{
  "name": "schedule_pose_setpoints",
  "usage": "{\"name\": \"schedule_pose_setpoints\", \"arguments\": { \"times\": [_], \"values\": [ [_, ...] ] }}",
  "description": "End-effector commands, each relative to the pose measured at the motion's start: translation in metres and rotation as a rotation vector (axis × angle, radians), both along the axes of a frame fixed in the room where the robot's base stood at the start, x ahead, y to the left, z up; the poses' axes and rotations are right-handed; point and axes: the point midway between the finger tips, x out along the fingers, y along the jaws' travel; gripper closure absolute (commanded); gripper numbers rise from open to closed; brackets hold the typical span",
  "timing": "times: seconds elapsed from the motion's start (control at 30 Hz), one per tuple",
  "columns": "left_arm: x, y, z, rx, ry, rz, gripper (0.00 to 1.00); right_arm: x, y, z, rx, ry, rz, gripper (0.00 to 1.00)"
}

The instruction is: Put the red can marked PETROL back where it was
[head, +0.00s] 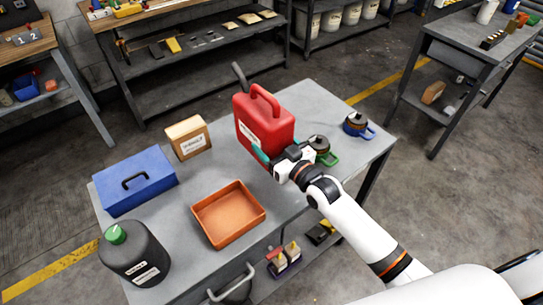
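The red can (264,112) stands upright at the back middle of the grey table (312,95). It has a red top handle, a dark spout at the upper left and a white label whose text is too small to read. My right gripper (263,155) is at the can's lower front right. One teal finger lies against or just in front of the can; the other finger is hidden. I cannot tell whether it is shut on the can, or whether the can's base touches the table. My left gripper is not in view.
On the table are a cardboard-coloured box (187,138), a blue toolbox (135,182), an orange tray (228,214), a dark green-capped container (134,256), and green-handled (320,146) and blue-handled (357,124) items right of the can. Workbenches and shelves stand behind.

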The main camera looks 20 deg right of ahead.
Motion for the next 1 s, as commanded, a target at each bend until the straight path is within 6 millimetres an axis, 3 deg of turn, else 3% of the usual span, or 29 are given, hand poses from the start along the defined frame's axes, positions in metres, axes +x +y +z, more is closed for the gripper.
{"name": "schedule_pose_setpoints", "arguments": {
  "times": [0.17, 0.5, 0.93, 0.97, 1.0],
  "values": [
    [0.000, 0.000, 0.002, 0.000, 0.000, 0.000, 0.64, 0.001, 0.000, -0.009, 0.002, -0.012, 0.000, 0.94],
    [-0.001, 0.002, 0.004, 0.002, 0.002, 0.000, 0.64, 0.001, 0.000, -0.047, 0.003, -0.013, -0.001, 0.94],
    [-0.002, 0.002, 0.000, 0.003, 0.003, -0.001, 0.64, 0.001, 0.000, -0.053, 0.003, -0.014, 0.000, 0.94],
    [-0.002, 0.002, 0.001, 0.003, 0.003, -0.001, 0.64, 0.000, 0.000, -0.056, 0.000, -0.003, 0.000, 0.18],
    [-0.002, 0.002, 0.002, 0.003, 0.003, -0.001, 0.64, 0.000, 0.000, -0.056, 0.000, -0.003, 0.000, 0.11]
  ]
}}
